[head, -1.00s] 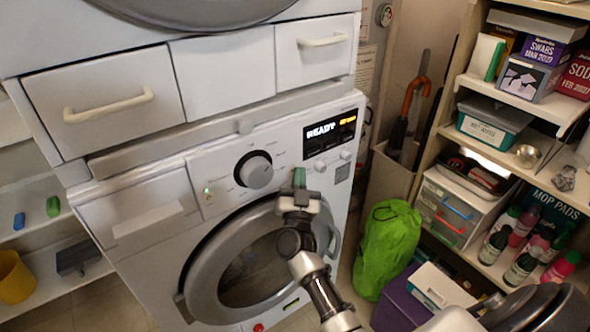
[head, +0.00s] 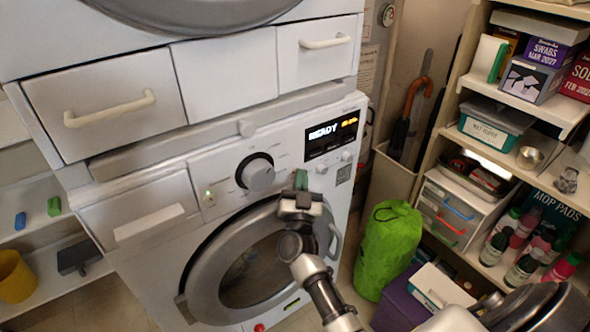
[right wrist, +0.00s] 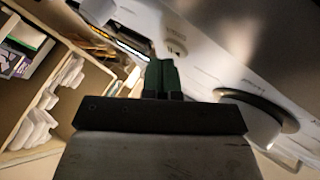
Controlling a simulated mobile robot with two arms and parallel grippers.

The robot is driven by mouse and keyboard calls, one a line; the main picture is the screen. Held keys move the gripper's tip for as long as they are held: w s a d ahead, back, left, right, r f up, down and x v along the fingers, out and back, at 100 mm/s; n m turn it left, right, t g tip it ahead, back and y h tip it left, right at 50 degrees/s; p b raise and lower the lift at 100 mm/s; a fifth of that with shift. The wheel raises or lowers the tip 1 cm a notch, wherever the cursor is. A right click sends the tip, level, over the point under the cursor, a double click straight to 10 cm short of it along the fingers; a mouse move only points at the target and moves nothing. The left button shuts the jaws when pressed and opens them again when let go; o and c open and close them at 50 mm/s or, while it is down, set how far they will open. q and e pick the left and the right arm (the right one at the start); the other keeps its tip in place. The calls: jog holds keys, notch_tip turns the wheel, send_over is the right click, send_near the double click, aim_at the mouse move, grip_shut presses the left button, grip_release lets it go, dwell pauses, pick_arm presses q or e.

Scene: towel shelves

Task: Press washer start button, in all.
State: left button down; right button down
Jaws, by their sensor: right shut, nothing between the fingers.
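The white washer (head: 225,195) stands below a stacked machine with drawers. Its display (head: 331,135) is lit and reads READY. A dial (head: 258,173) sits left of the display, and small round buttons (head: 346,156) sit below the display. A small lit spot (head: 209,197) shows at the panel's left. My right gripper (head: 301,178) is shut and empty, with green fingertips in front of the panel, right of the dial and above the round door (head: 255,262). In the right wrist view the shut fingertips (right wrist: 161,76) point at the panel; whether they touch it I cannot tell. My left gripper is not in view.
A shelf unit (head: 480,105) with boxes and bottles stands at the right. A green bag (head: 388,245) and a bin with umbrellas (head: 392,175) stand between it and the washer. A low shelf with a yellow cup (head: 15,277) is at the left.

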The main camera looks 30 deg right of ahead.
jog(key=shift+a+r, duration=0.1)
jog(key=shift+r, duration=0.2)
jog(key=s+p, duration=0.1)
jog(key=s, duration=0.2)
jog(key=s+p, duration=0.1)
jog(key=s, duration=0.1)
jog(key=shift+d+f+p, duration=0.25)
jog(key=shift+p, duration=0.1)
jog(key=shift+f, duration=0.15)
dwell(0.6)
